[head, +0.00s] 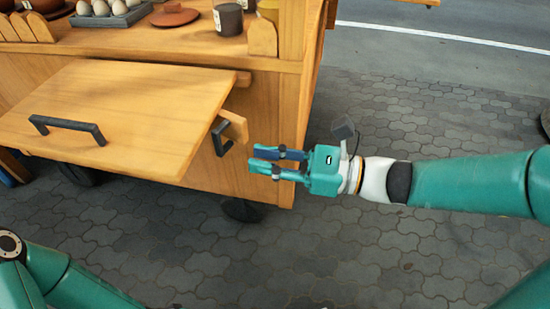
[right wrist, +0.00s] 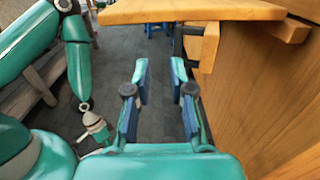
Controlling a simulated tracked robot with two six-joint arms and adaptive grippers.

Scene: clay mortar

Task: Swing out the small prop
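The small prop (head: 235,126) is a short wooden arm with a black handle (head: 221,139). It sits beneath the right edge of the wooden flap (head: 120,110), close to the cart's side; in the right wrist view the prop (right wrist: 209,46) is just right of and beyond my fingers. My right gripper (head: 252,158) is open and empty, its fingers pointing left, to the right of and slightly below the handle, apart from it. The gripper also shows in the right wrist view (right wrist: 159,70). My left arm shows at lower left, but its gripper cannot be made out.
The flap extends from the wooden cart (head: 268,120) and has a black handle (head: 66,127) on top. The counter holds an egg tray (head: 112,18), a brown lid (head: 174,15) and a dark cup (head: 228,18). Open paving lies below and right of the cart.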

